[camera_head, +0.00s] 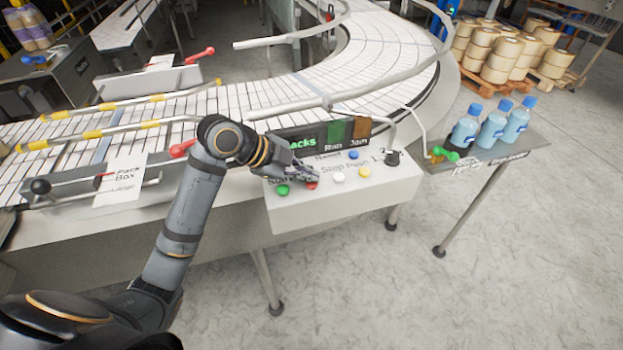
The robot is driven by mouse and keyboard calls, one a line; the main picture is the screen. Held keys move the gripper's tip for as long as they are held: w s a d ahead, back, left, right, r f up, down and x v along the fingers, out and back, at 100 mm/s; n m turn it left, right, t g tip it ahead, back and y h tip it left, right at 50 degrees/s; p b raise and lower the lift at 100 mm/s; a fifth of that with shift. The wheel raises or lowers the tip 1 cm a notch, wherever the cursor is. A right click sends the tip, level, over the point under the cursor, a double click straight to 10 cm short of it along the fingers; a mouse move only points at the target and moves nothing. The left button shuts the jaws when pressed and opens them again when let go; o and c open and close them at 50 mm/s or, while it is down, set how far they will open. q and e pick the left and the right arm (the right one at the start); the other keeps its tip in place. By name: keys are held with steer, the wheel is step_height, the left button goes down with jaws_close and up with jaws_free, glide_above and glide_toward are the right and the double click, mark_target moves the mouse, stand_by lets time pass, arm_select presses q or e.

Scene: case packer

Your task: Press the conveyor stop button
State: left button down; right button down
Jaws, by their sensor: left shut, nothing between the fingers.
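The control panel (388,186) is a light box at the front of the conveyor. It bears a green button (282,190), a red button (311,185), and white (339,177), yellow (365,171) and blue (353,155) ones. Some panel lettering, including "Stop", is partly readable. My left gripper (312,177) is shut and empty, with its fingertips right over the red button, partly covering it. I cannot tell whether they touch it. My right gripper is not in view.
A display (338,132) stands at the panel's back, with a black knob (392,158) at its right. The curved conveyor (385,55) with rails lies behind. Several blue bottles (492,130) stand on a side shelf (530,139). A "Pack Box" sign (124,176) is at left.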

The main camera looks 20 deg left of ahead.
mark_target(308, 183)
arm_select(q)
steer(key=shift+r+p, duration=0.3)
steer(key=shift+r, duration=0.3)
step_height(308, 183, up, 5)
steer(key=p, duration=0.4)
steer(key=shift+r+p, duration=0.1)
steer(key=shift+p, duration=0.25)
